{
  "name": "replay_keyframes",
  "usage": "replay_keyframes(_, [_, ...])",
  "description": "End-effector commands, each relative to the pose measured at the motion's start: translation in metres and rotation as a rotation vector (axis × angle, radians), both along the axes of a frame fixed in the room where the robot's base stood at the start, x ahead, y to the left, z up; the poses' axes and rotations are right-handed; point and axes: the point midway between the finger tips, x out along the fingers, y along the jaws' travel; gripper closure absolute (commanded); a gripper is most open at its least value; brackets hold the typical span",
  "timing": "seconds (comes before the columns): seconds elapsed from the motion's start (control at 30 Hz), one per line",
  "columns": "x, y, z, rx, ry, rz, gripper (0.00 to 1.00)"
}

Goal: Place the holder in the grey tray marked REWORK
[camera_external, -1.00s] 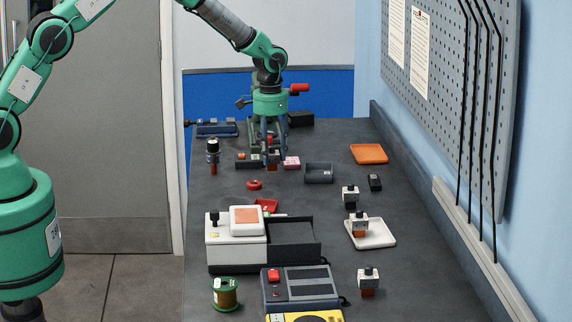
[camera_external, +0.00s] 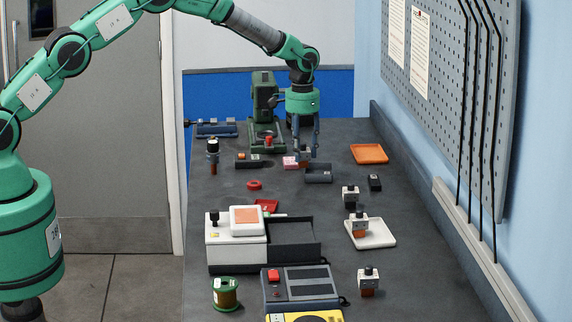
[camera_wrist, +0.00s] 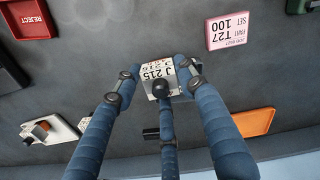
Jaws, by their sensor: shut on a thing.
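The holder (camera_wrist: 153,71), a pale block with a black knob and a label reading J 215, is between my gripper's (camera_wrist: 160,84) blue fingers in the wrist view. In the external view my gripper (camera_external: 304,148) is shut on the holder (camera_external: 305,158), upright at the far part of the bench. The grey tray (camera_external: 318,178) is just in front of and slightly right of it, apparently empty. In the wrist view the holder and fingers cover most of that area; a dark edge shows beside the holder. No REWORK marking is readable.
A pink label block (camera_external: 290,162) lies close left of the gripper. An orange tray (camera_external: 369,153) is to the right, a white tray (camera_external: 386,236) with another holder nearer, and a red tray (camera_wrist: 27,30) marked REJECT at left. A green press (camera_external: 264,110) stands behind.

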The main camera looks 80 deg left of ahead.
Motion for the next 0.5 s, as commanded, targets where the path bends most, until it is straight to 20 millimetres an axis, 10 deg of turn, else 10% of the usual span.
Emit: replay_keyframes(0.5, [0.047, 0.019, -0.004, 0.001, -0.002, 0.000, 1.00])
